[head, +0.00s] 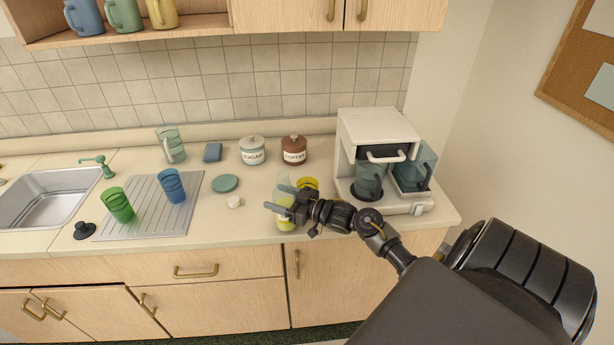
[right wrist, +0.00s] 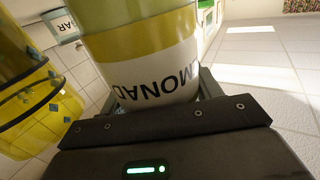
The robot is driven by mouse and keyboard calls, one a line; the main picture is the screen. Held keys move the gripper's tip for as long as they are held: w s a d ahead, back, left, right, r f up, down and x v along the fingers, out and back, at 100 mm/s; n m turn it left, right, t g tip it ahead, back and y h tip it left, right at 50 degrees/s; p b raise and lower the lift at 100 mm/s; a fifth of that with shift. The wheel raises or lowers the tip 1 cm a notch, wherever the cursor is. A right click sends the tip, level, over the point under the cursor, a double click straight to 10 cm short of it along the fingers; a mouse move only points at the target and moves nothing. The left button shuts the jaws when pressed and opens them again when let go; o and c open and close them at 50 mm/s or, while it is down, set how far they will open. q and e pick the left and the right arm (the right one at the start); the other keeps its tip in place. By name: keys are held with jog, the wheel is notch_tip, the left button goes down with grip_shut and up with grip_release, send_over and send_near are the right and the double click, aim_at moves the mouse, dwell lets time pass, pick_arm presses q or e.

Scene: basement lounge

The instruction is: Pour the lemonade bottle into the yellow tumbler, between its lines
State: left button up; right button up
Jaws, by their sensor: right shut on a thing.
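My right gripper (head: 285,208) is shut on the lemonade bottle (head: 284,225), near the counter's front edge. The bottle looks about upright, with a pale clear upper part and yellow-green lower down. I cannot tell whether its base touches the counter. In the right wrist view the bottle (right wrist: 150,55) fills the middle, its "LEMONAD…" label upside down. The yellow tumbler (head: 308,183) is just behind the gripper, which hides much of it. My left gripper is not in view.
A coffee maker (head: 375,130) stands to the right. Sugar (head: 253,151) and coffee (head: 294,150) jars stand behind. Left are a small white cap (head: 234,202), a green coaster (head: 225,183), a blue tumbler (head: 172,187) and a green tumbler (head: 118,205) on a drying mat (head: 150,220).

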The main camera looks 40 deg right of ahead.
aim_at(278, 184)
jog(key=shift+r, duration=0.2)
jog(key=shift+r+p, duration=0.2)
jog(key=shift+p, duration=0.1)
notch_tip(278, 184, up, 5)
jog(key=p, duration=0.4)
jog(key=shift+f, duration=0.3)
jog(key=shift+f, duration=0.1)
jog(key=shift+w+a, duration=0.1)
jog(key=shift+w, duration=0.05)
jog(key=s+a+f+n+y+b, duration=0.1)
jog(key=s+a+f+y+b, duration=0.1)
jog(key=s+a+b, duration=0.9)
jog(key=shift+s+a+g, duration=0.4)
jog(key=shift+s+a, duration=0.65)
jog(key=shift+a, duration=1.85)
